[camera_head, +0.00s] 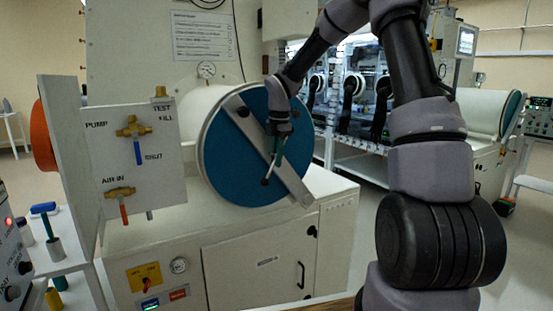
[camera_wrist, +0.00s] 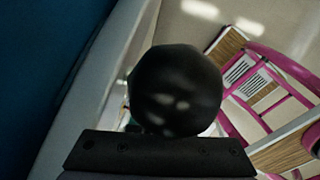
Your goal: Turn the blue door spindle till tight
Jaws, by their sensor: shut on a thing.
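The blue round door (camera_head: 232,160) closes the end of the white cylinder in the head view. A grey bar (camera_head: 290,185) lies diagonally across it. My gripper (camera_head: 276,148) is at the middle of the door, in front of the bar, shut on the spindle's handle. A thin part of the handle (camera_head: 267,176) slants down-left below it, with a dark and reddish end. The spindle's centre is hidden behind my gripper. In the wrist view a black round knob (camera_wrist: 176,88) fills the middle, above a dark gripper part (camera_wrist: 160,156). The blue door (camera_wrist: 35,60) shows at the left.
A valve panel (camera_head: 140,150) with brass valves stands left of the door. A white cabinet (camera_head: 255,262) is below. An orange disc (camera_head: 42,138) is at far left. Glass-fronted gloveboxes (camera_head: 350,85) stand behind my arm. Pink frames (camera_wrist: 260,90) show right in the wrist view.

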